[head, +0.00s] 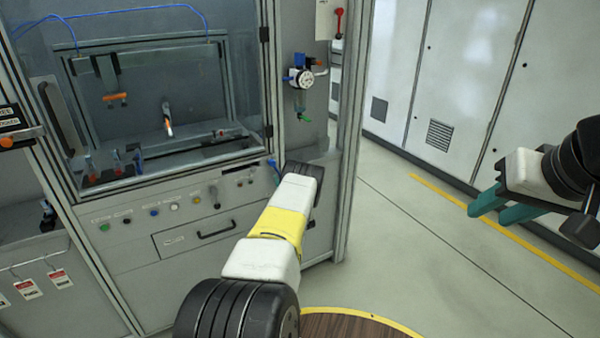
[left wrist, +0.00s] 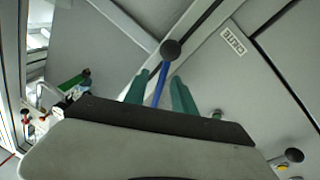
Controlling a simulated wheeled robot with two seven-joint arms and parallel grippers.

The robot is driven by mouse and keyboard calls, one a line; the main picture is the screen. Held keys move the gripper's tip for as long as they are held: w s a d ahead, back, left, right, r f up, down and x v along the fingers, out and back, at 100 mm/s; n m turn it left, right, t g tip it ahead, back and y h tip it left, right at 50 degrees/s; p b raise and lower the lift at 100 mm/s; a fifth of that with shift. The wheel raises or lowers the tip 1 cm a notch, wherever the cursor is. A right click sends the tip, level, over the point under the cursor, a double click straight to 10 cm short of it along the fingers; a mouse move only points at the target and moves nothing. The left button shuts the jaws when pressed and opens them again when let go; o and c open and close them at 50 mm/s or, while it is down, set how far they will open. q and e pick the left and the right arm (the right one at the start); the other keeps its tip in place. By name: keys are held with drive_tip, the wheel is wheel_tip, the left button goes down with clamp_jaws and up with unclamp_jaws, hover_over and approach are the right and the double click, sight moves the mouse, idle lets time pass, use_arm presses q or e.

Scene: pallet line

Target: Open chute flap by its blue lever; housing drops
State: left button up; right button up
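In the left wrist view a blue lever (left wrist: 160,86) with a black ball knob (left wrist: 172,49) stands out from a grey panel. The teal fingers of my left gripper (left wrist: 160,90) are apart, one on each side of the lever, with the knob beyond their tips. I cannot tell whether either finger touches it. A label reading CHUTE (left wrist: 233,40) is on the panel beside it. In the head view my left arm reaches the cabinet's right front corner and hides its fingers. My right gripper (head: 497,208) is open and empty at the right. I cannot identify the housing for certain.
The grey cabinet (head: 120,265) has a glazed bay above a row of buttons and a drawer handle (head: 216,229). A gauge with valve (head: 300,77) is on its right side. White lockers (head: 450,80) stand behind. The floor (head: 420,240) at the right is clear.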

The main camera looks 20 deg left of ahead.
use_arm(q)
drive_tip(key=v, duration=0.7)
drive_tip(key=shift+s+d, duration=0.3)
